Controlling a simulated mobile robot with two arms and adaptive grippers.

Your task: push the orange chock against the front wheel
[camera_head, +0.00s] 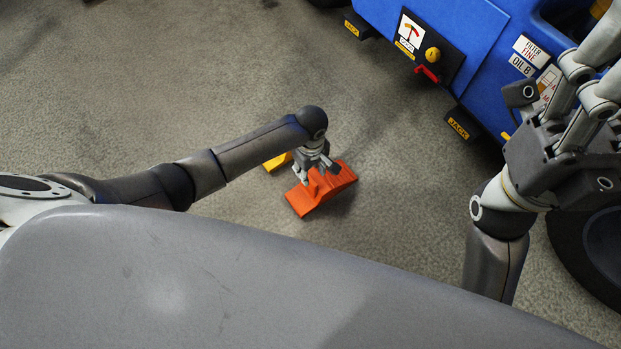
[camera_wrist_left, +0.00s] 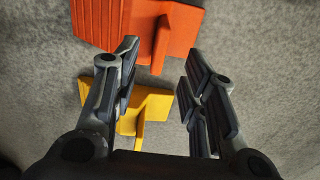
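The orange chock (camera_head: 325,192) lies on the floor under my left gripper (camera_head: 316,172) in the head view. It is a wedge with an upright rib. In the left wrist view the orange chock (camera_wrist_left: 186,30) is at the top, and my left gripper (camera_wrist_left: 162,50) is open. The rib shows between its fingertips, with gaps on both sides; how deep it sits I cannot tell. The front wheel is probably the dark tyre (camera_head: 575,253) at the right edge of the head view, partly hidden by my right arm. My right gripper (camera_head: 600,72) is raised at the upper right, its fingertips cut off.
A yellow chock (camera_head: 277,162) lies just left of the orange one; it also shows in the left wrist view (camera_wrist_left: 153,107). A blue machine (camera_head: 450,30) with black blocks labelled JACK (camera_head: 459,124) stands at the upper right. The floor between the orange chock and tyre looks clear.

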